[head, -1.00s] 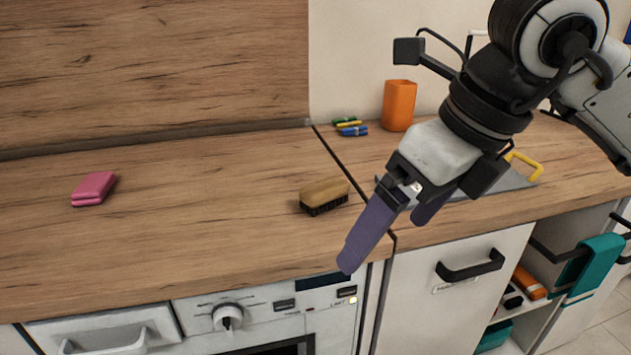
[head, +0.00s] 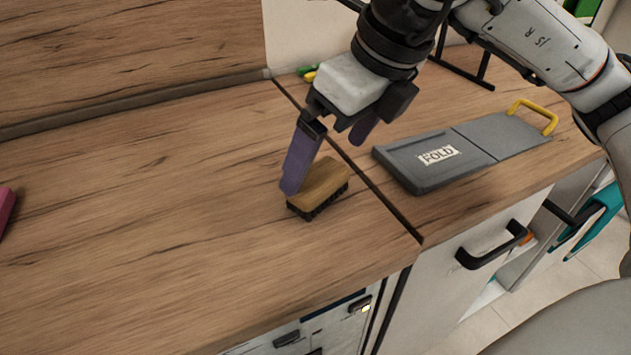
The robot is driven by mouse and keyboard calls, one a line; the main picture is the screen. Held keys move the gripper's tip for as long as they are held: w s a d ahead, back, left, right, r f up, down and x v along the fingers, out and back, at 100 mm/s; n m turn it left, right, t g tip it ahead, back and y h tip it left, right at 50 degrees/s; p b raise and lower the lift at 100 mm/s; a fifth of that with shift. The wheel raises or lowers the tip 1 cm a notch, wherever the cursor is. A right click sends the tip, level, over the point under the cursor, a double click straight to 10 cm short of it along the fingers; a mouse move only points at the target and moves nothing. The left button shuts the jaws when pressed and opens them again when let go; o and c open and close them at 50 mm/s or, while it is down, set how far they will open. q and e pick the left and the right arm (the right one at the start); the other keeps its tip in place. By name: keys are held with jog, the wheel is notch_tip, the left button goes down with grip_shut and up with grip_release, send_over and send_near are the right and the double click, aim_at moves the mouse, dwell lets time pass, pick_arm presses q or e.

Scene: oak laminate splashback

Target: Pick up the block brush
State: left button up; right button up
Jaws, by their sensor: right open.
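The block brush (head: 322,187) has a wooden back and dark bristles. It lies bristles down on the wooden counter, just left of the dark seam. My right gripper (head: 328,165) is open above and around the far side of the brush. One purple finger is at the brush's left end, overlapping it in the picture. The other finger is behind and to the right, higher up. I cannot tell whether either finger touches the brush. My left gripper is not in view.
A grey folding board (head: 465,150) with a yellow handle (head: 535,113) lies on the counter to the right. A pink sponge (head: 5,208) shows at the left edge. Green and yellow items (head: 308,73) lie behind the gripper. The counter left of the brush is clear.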

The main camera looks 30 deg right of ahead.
aim_at(318, 173)
jog(key=x, duration=0.5)
jog(key=shift+a+f, duration=0.15)
jog(key=shift+f, duration=0.25)
jog(key=shift+c, duration=0.4)
jog(key=c, duration=1.1)
jog(key=shift+c, duration=0.5)
jog(key=shift+r, duration=0.15)
